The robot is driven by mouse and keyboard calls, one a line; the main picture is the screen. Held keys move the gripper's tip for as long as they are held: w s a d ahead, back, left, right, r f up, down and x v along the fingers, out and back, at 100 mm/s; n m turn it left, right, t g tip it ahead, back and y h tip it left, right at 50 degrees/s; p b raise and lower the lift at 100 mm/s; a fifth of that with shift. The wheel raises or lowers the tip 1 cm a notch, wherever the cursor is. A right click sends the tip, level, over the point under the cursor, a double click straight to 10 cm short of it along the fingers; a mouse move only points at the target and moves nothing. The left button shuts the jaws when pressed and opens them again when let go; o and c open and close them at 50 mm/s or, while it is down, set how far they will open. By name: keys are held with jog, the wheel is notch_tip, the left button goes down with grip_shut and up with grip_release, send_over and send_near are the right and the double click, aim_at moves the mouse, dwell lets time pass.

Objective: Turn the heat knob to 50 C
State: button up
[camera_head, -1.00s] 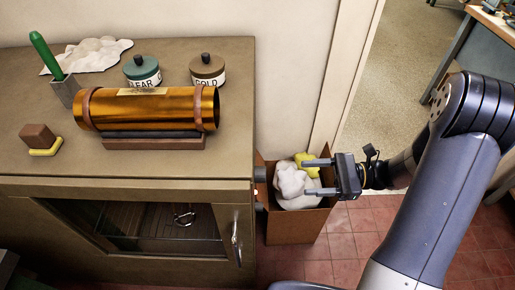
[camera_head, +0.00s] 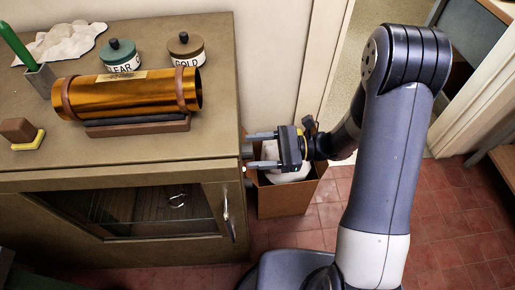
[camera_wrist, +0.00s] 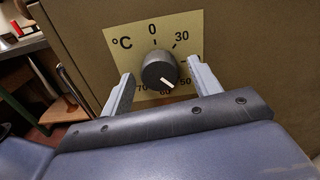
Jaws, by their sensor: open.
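The heat knob (camera_wrist: 159,69) is a dark round dial on a yellow °C scale plate (camera_wrist: 181,32), seen in the wrist view. Its white pointer line points to the lower right, roughly between the marks that look like 50 and 60; those numbers are small and partly covered. My gripper (camera_wrist: 160,70) is open, with one finger on each side of the knob and gaps visible. In the head view my gripper (camera_head: 247,152) reaches to the right side of the cabinet (camera_head: 130,165), where the knob is mostly hidden.
A cardboard box (camera_head: 285,200) with white cloth stands on the floor below my gripper. On the cabinet top are a brass tube (camera_head: 130,92) on a cradle, a CLEAR jar (camera_head: 119,55) and a GOLD jar (camera_head: 186,48). The tiled floor to the right is open.

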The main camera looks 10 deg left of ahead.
jog(key=shift+c, duration=0.3)
jog(key=c, duration=0.9)
jog(key=shift+n+b, duration=0.4)
jog(key=shift+n, duration=0.1)
jog(key=o, duration=1)
jog(key=shift+c, duration=0.2)
